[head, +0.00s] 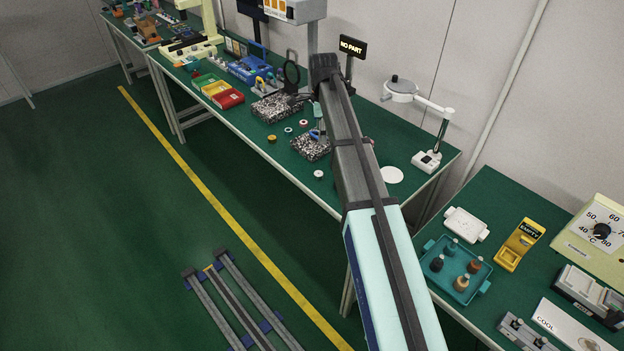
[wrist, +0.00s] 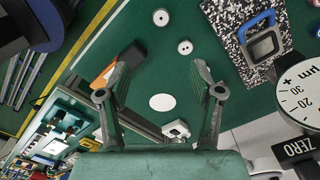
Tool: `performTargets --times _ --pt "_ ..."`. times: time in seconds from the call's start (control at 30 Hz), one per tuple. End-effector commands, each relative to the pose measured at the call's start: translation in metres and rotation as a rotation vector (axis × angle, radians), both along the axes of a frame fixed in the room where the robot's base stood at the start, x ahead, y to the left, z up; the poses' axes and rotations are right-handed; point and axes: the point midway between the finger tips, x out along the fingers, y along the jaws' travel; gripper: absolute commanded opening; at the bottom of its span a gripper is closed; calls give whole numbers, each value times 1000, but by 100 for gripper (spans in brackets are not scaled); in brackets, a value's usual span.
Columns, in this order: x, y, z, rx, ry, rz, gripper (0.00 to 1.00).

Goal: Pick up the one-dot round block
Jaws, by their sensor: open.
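In the wrist view, the one-dot round block (wrist: 161,17) is a small white disc with a single dark dot. It lies flat on the green tabletop near the top of the picture. A second white round block (wrist: 185,47) with two dots lies below and right of it. My gripper (wrist: 164,70) is open and empty, its fingers apart, with both blocks beyond its tips. In the head view, a white round block (head: 318,173) lies near the bench's front edge. Its dots are too small to count there. My arm hides part of the bench, and I cannot make out my gripper there.
A speckled block (wrist: 250,40) with a blue-framed item stands right of the blocks, beside a large dial (wrist: 300,98). A flat white disc (wrist: 161,102) lies between my fingers in the picture. Coloured bins (head: 216,92) stand farther left. Bare green tabletop surrounds the blocks.

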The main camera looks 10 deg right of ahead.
Motion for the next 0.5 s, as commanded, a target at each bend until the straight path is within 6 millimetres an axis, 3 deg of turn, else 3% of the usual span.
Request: performTargets --times 0.27,0.5 --pt "-1 0 -27 0 2 1 66" --pt "-1 0 -71 0 3 1 66"
